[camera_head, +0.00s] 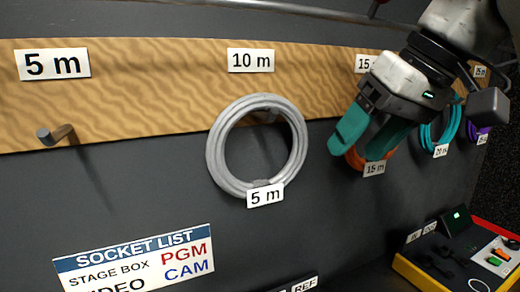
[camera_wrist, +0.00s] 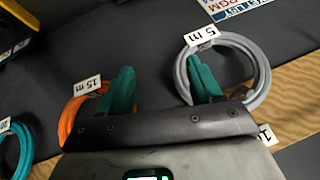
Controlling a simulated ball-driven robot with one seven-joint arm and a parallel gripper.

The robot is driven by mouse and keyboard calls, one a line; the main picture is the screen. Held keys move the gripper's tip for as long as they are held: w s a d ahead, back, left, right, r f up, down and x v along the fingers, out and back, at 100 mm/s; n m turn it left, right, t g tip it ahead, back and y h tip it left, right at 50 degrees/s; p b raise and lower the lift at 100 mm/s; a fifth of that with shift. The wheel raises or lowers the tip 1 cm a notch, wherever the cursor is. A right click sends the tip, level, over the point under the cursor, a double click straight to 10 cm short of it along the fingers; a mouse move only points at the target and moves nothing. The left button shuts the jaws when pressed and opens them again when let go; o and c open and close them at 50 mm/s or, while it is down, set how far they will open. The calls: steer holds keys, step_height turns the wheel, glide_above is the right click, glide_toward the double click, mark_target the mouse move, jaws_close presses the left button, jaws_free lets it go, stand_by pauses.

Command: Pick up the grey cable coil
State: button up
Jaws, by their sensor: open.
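The grey cable coil (camera_head: 217,150) hangs on a peg under the "10 m" board label and wears a "5 m" tag. It also shows in the wrist view (camera_wrist: 264,72) at the upper right, with one green finger overlapping its left part in the picture. My gripper (camera_head: 357,150) is open and empty, right of the grey coil and in front of the orange coil. In the wrist view, its two green fingers (camera_wrist: 163,82) stand apart with dark wall between them. Whether a finger touches the coil cannot be told.
An orange coil (camera_wrist: 68,117) tagged "15 m" is partly hidden by my gripper. Teal (camera_head: 427,137) and purple (camera_head: 474,133) coils hang further right. A bare peg (camera_head: 57,134) is at left. A yellow-edged equipment case (camera_head: 418,276) stands lower right.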

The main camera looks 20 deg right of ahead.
mark_target(301, 156)
steer(key=w+a, duration=0.1)
steer(key=w, duration=0.3)
steer(key=w+a, duration=0.1)
steer(key=w, duration=0.1)
steer(key=shift+w+a, duration=0.2)
steer(key=shift+a, duration=0.1)
steer(key=x, duration=0.5)
jaws_close()
